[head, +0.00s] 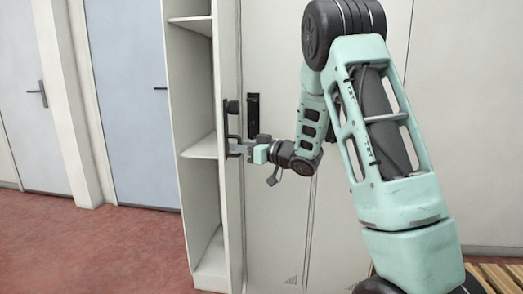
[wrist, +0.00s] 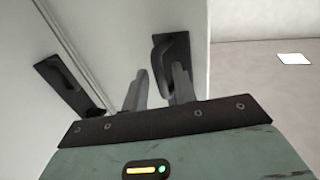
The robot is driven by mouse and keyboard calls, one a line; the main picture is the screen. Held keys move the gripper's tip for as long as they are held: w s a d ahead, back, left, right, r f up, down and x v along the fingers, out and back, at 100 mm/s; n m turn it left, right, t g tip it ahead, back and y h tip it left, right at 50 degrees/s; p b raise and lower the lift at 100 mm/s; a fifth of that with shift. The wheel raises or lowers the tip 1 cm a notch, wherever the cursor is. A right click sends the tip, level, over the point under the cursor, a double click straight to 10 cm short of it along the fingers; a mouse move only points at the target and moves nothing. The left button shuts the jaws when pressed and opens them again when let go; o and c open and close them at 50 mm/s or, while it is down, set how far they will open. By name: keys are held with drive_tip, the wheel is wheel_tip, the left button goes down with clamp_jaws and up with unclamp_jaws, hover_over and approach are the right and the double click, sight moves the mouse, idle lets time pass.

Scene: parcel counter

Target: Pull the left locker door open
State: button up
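The left locker door (head: 233,215) stands swung well out from the cabinet, seen nearly edge-on in the head view, with shelves showing behind it. Its dark handle (head: 233,107) sits near the free edge and also shows in the wrist view (wrist: 160,52). My gripper (head: 238,149) is at the lower part of this handle. In the wrist view, my gripper's two grey fingers (wrist: 160,80) stand close on either side of the handle bar, which lies between them. The exact finger contact is partly hidden.
The neighbouring locker door (head: 280,215) is closed; its dark handle (head: 253,106) is close to the open door, and it also shows in the wrist view (wrist: 68,85). Inside the open locker are white shelves (head: 199,147). Red floor (head: 100,250) lies clear to the left.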

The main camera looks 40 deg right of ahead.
drive_tip(key=v, duration=1.6)
drive_tip(key=shift+s, duration=0.4)
drive_tip(key=shift+d, duration=0.15)
